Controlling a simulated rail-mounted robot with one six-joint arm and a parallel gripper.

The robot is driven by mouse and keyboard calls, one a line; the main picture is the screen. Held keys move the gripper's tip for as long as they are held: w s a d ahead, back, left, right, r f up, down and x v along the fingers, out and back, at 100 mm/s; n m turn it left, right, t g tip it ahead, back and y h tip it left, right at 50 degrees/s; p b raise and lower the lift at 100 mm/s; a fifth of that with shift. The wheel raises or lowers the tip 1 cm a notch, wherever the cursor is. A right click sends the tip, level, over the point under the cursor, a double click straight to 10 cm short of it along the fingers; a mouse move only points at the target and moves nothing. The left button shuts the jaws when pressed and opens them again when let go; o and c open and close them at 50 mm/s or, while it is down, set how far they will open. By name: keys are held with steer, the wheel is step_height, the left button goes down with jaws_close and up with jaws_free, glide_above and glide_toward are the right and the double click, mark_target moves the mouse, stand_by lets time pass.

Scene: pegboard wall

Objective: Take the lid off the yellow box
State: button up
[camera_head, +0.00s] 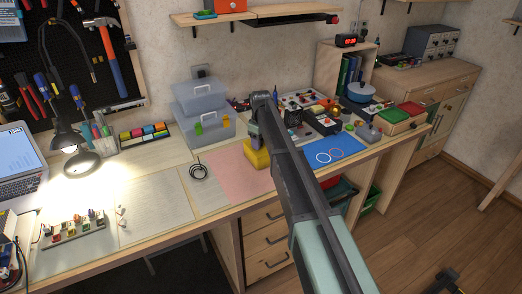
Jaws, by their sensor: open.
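The yellow box (257,160) stands on the desk, at the back edge of a pink mat (238,178). It is small in the picture, and my arm covers its right side. My gripper (253,142) points down directly above the box, with its fingers open. The fingertips are small and dark, and I cannot tell whether they touch the lid. The lid cannot be told apart from the box body at this size.
Clear storage boxes (204,122) are stacked behind and left of the yellow box. A blue mat (336,152) and several small devices are to the right. A shelf (255,16) hangs above.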

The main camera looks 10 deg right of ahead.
steer(key=c, duration=1)
steer(key=shift+c, duration=0.2)
steer(key=shift+r, duration=0.15)
